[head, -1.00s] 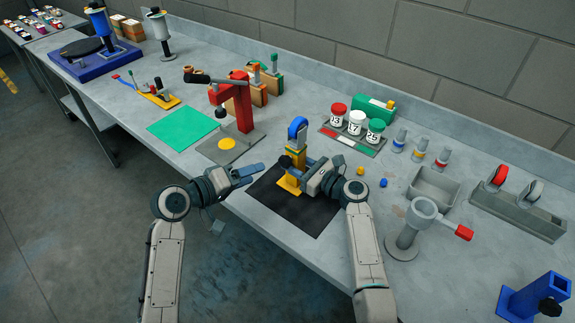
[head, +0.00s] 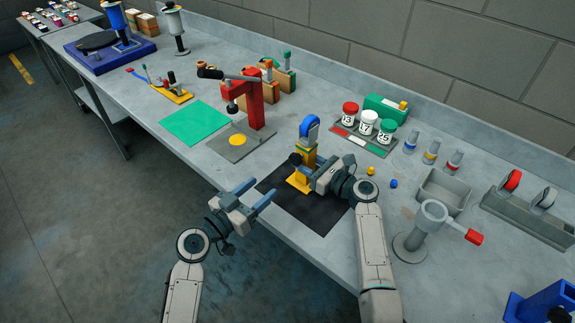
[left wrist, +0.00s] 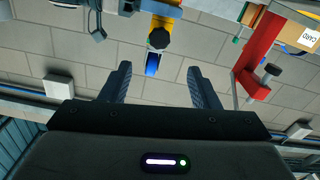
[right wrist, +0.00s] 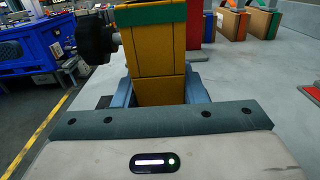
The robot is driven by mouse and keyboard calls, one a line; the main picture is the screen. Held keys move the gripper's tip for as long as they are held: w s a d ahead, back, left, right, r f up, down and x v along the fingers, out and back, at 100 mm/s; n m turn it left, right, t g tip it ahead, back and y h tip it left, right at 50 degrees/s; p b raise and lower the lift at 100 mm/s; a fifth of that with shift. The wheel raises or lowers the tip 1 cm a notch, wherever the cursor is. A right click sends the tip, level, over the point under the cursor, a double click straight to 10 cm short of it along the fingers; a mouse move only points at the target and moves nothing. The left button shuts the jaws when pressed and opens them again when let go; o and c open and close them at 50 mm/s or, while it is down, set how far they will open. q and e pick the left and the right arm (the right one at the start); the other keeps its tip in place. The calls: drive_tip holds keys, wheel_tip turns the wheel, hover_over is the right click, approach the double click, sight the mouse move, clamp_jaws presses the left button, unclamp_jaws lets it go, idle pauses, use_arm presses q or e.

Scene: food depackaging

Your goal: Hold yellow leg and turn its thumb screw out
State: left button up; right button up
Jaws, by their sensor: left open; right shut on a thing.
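The yellow leg (head: 309,160) stands upright on the black mat (head: 318,217), with a green band and a blue top (head: 310,128). Its black thumb screw (head: 294,159) sticks out on the left side; the right wrist view shows its ridged knob (right wrist: 95,38). My right gripper (head: 313,176) is shut on the leg below the green band, seen close in the right wrist view (right wrist: 158,88). My left gripper (head: 255,194) is open and empty, left of the leg, apart from the screw. In the left wrist view, the dark knob (left wrist: 160,38) shows beyond the open fingers.
A red press (head: 257,103) stands on a grey plate behind the left gripper, with a green mat (head: 195,123) further left. Three lidded jars (head: 367,123) stand behind the leg. A grey holder with a red handle (head: 428,225) is near my right arm.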

sight(293, 161)
use_arm(q)
drive_tip(key=x, duration=1.1)
drive_tip(key=shift+w, duration=0.1)
drive_tip(key=c, duration=1)
